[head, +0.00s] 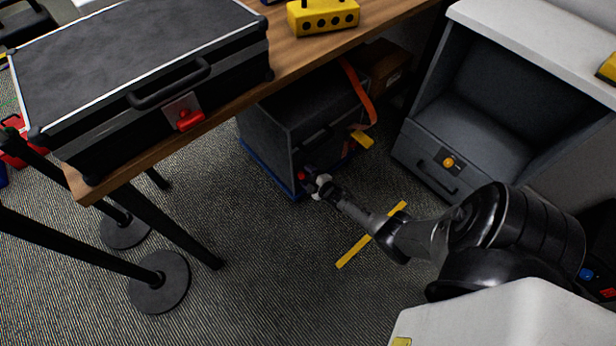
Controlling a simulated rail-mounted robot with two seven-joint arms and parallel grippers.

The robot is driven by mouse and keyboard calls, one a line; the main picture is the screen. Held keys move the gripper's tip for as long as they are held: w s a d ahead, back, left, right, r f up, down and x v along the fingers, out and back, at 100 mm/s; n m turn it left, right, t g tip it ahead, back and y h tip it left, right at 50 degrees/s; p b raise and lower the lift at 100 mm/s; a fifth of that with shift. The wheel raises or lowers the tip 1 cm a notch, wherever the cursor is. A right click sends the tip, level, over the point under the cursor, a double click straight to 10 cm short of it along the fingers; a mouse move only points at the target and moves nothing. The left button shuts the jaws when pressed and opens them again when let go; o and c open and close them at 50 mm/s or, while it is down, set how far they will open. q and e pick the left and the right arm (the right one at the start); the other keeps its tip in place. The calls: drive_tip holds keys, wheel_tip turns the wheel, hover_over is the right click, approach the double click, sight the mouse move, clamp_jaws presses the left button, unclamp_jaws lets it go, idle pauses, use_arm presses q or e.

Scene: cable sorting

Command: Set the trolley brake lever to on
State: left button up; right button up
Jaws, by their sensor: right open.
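A dark grey box stands under the wooden table on a low blue trolley (262,165), of which only a blue edge shows. A small red part (302,176), which looks like the brake lever, is at the trolley's front right corner. My right gripper (312,181) reaches in from the right, low near the floor, with its fingers open beside the red part. It partly hides the red part, so I cannot tell whether they touch or how the lever is set. My left gripper is not in view.
A black case (130,75) with a red latch (189,120) lies on the table (290,55). An orange strap (358,92) hangs by the box. A grey cabinet (425,155) stands right. Black posts stand at left. Yellow tape (371,235) marks open carpet.

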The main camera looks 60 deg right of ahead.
drive_tip(key=shift+c, duration=0.3)
clamp_jaws()
idle(0.3)
